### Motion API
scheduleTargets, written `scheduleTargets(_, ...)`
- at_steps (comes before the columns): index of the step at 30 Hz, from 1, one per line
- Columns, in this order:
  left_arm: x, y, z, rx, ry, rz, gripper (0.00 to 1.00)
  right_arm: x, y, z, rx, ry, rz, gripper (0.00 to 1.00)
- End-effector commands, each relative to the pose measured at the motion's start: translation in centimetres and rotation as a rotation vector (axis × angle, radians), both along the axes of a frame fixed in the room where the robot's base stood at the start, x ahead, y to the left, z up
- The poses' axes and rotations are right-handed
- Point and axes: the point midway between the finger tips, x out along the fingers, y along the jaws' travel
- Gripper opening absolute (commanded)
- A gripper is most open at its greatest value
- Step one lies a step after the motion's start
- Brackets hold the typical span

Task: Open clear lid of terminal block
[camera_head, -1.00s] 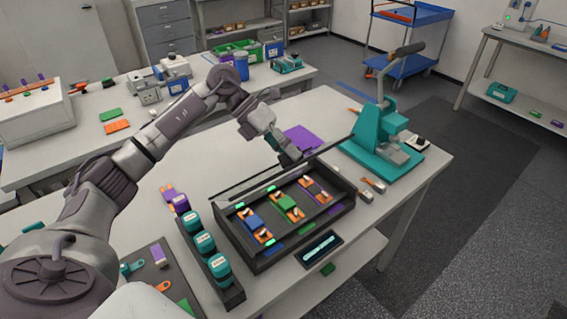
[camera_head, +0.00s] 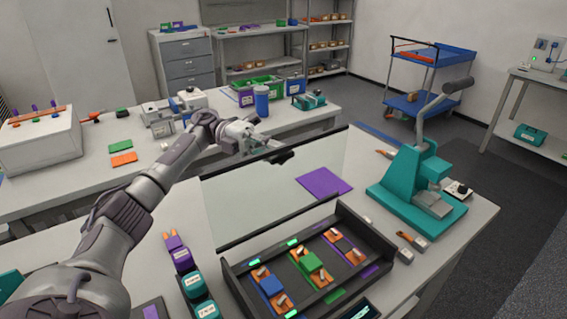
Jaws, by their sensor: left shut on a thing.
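The clear lid (camera_head: 240,205) is a see-through panel with dark edges. It stands raised behind the terminal block, a dark open case (camera_head: 232,285) at the lower middle. Inside the case sit a blue module (camera_head: 270,285), a green module (camera_head: 311,262) and a purple module (camera_head: 341,246) with orange ends. My left gripper (camera_head: 279,153) is at the lid's top edge, shut on its dark handle. The fingertips are small and partly hidden. My right gripper is not in view.
A purple mat (camera_head: 323,182) lies on the table behind the lid. A teal press (camera_head: 408,182) with a tall lever stands to the right. Teal-and-purple units (camera_head: 184,261) stand left of the case. A second bench (camera_head: 58,185) is behind.

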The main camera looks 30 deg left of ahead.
Motion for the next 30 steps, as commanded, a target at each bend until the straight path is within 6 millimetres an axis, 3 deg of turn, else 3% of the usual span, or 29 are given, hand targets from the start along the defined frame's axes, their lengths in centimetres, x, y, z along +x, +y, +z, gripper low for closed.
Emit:
scheduleTargets(6, 0.33, 0.73, -0.45, -0.055, 0.025, 0.0, 0.0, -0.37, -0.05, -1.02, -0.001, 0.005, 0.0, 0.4)
scheduleTargets(21, 0.38, 0.91, -0.4, -0.069, 0.032, -0.001, 0.0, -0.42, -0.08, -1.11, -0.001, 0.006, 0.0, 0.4)
scheduleTargets(22, 0.38, 0.91, -0.4, -0.069, 0.032, -0.001, 0.2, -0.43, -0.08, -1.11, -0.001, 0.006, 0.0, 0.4)
scheduleTargets(26, 0.38, 0.91, -0.39, -0.069, 0.032, -0.001, 0.41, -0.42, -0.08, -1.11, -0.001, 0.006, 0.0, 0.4)
scheduleTargets(30, 0.38, 0.92, -0.37, -0.069, 0.031, -0.001, 0.42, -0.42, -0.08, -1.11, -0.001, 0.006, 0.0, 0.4)
